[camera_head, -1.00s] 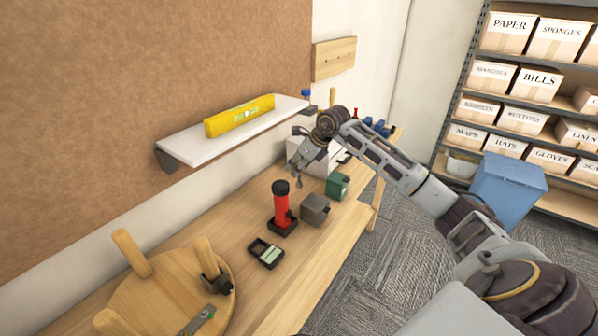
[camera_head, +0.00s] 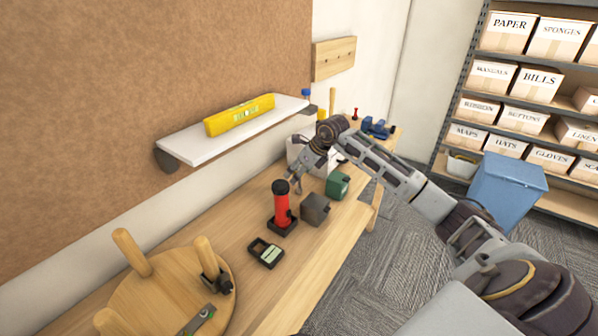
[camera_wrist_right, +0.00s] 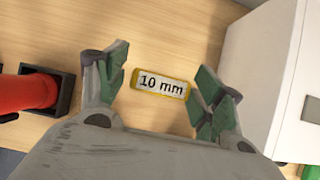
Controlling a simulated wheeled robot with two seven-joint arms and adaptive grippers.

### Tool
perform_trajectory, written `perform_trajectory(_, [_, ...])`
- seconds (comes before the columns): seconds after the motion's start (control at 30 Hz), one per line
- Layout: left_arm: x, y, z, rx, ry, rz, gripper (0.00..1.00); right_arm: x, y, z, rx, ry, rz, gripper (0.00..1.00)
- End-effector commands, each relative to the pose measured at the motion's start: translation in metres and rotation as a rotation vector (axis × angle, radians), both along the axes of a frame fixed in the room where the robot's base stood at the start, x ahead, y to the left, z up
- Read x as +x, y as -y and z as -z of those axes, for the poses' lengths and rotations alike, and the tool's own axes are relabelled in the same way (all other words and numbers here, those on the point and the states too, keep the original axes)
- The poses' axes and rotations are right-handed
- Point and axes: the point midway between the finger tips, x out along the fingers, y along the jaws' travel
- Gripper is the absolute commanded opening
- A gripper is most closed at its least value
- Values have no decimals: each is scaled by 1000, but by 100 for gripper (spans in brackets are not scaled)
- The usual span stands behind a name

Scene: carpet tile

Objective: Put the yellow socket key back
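In the right wrist view a small yellow-edged piece with a white "10 mm" face (camera_wrist_right: 161,86) lies on the wooden bench. I cannot tell whether it is the socket key itself or a label. My right gripper (camera_wrist_right: 160,85) is open above it, with the piece between its green-padded fingers and no contact visible. In the head view the right gripper (camera_head: 295,182) hangs over the bench behind the red torch-like tool (camera_head: 281,208), and the piece is hidden there. My left gripper is not in view.
A white box (camera_wrist_right: 292,75) stands close to the right finger in the wrist view. The red tool's black holder (camera_head: 283,225), a grey container (camera_head: 315,209) and a green container (camera_head: 337,186) are nearby. A shelf (camera_head: 185,138) holds a yellow level (camera_head: 240,115).

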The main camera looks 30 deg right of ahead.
Motion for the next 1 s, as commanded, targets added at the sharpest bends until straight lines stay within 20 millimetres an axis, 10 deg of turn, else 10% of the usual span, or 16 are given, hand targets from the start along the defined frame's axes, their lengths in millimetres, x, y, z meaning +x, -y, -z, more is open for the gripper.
perform_trajectory(0.53, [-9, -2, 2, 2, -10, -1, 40, -2, 1, -6, 0, 1, 1, 71])
perform_trajectory(1.0, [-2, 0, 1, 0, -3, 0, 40, -27, 11, -50, -2, 2, -1, 71])
